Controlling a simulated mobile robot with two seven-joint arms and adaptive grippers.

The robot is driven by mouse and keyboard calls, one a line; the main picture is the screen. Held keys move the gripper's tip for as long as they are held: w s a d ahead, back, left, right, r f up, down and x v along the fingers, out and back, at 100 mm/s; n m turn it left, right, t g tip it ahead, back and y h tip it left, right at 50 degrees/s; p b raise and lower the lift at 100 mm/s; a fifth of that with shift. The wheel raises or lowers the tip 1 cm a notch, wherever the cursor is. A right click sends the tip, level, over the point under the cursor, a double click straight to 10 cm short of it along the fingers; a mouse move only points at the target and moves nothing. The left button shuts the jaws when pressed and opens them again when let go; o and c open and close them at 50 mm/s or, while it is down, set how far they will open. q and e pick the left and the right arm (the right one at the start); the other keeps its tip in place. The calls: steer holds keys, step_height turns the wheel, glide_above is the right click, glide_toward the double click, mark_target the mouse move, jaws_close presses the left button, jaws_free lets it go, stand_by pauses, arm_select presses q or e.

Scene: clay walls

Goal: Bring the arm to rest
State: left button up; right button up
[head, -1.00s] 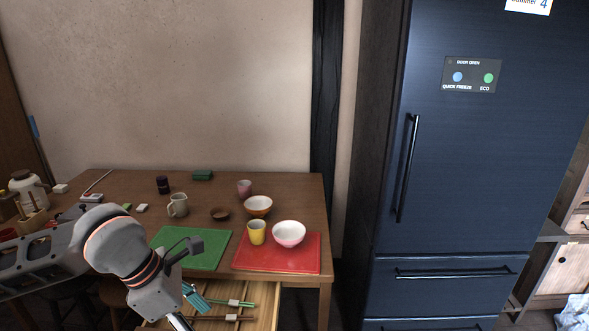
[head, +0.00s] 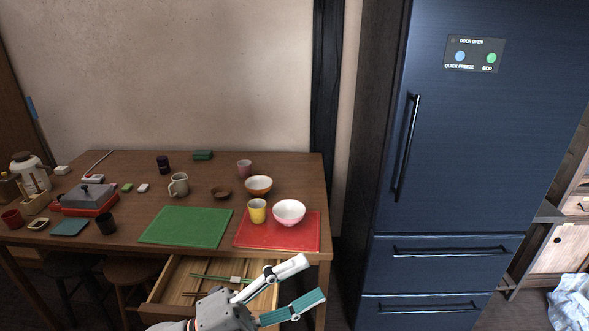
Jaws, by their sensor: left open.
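My left gripper (head: 309,280) is at the bottom middle of the head view, its two fingers spread apart and pointing right. Nothing is between the fingers. It is in front of the table's right end and covers part of the open drawer (head: 166,288). Most of the arm behind it is below the picture's edge. My right gripper is not in view.
The wooden table (head: 215,165) bears a green mat (head: 185,227), a red mat (head: 270,242) with a yellow cup (head: 257,211) and a white-pink bowl (head: 289,212), and several other dishes. A dark blue fridge (head: 455,150), doors shut, stands at right.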

arm_select(q)
steer(key=w+a+f+n+t+y, duration=0.2)
steer(key=a+f+n+t+y, duration=0.2)
steer(key=a+f+n+y, duration=0.35)
steer(key=w+a+f+n+t+y, duration=0.2)
steer(key=a+f+n+t+y, duration=0.25)
steer(key=f+n, duration=0.55)
steer(key=s+a+f+n+g+y, duration=0.2)
steer(key=s+a+f+n, duration=0.2)
steer(key=s+f, duration=0.3)
steer(key=s+a+f+n+g+y, duration=0.3)
steer(key=s+a+f+n, duration=0.2)
steer(key=f, duration=0.8)
steer(key=shift+s+a+n+y, duration=0.2)
steer(key=shift+s+n+y, duration=0.15)
steer(key=shift+s, duration=0.75)
